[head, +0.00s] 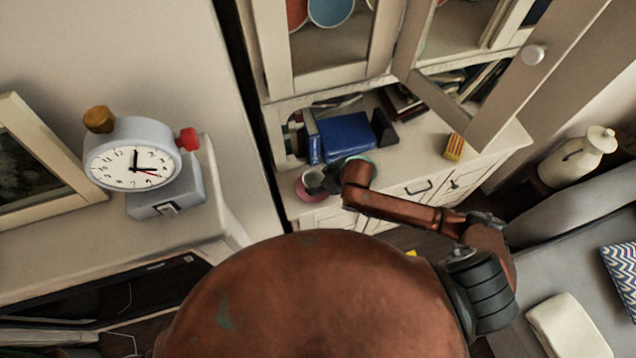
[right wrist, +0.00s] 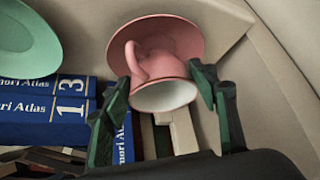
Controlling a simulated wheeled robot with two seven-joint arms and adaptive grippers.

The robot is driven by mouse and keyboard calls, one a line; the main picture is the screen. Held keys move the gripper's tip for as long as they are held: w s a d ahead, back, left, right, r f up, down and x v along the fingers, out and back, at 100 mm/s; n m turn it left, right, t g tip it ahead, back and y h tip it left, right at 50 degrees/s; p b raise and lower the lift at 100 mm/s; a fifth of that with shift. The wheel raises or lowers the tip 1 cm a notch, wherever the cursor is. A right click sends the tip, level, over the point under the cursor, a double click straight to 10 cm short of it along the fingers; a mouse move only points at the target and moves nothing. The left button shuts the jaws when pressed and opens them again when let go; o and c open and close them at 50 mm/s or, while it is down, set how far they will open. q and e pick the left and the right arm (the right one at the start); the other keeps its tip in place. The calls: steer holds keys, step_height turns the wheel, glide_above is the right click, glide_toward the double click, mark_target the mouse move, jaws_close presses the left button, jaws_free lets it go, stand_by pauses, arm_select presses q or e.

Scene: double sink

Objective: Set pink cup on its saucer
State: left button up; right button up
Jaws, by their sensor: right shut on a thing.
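The pink cup (right wrist: 163,75) is between the two dark green fingers of my right gripper (right wrist: 163,88) in the right wrist view. The gripper is shut on it. The cup's open rim faces the camera and its handle is at the upper left. The pink saucer (right wrist: 185,33) is directly behind the cup and partly hidden by it. I cannot tell whether the cup's foot touches it. In the head view my right gripper (head: 324,180) is at the left end of the cabinet's counter, with pink showing beside it. My left gripper is not in view.
A green saucer (right wrist: 24,40) lies near blue atlas books (right wrist: 55,110). A yellow box (head: 454,147) is farther right.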

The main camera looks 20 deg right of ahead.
steer(key=shift+w+f, duration=0.1)
steer(key=shift+f, duration=0.35)
steer(key=shift+f, duration=0.15)
steer(key=shift+f, duration=0.15)
steer(key=o, duration=1.2)
steer(key=shift+o, duration=0.2)
steer(key=v, duration=1.2)
steer(key=shift+r+p, duration=0.3)
steer(key=shift+p, duration=0.05)
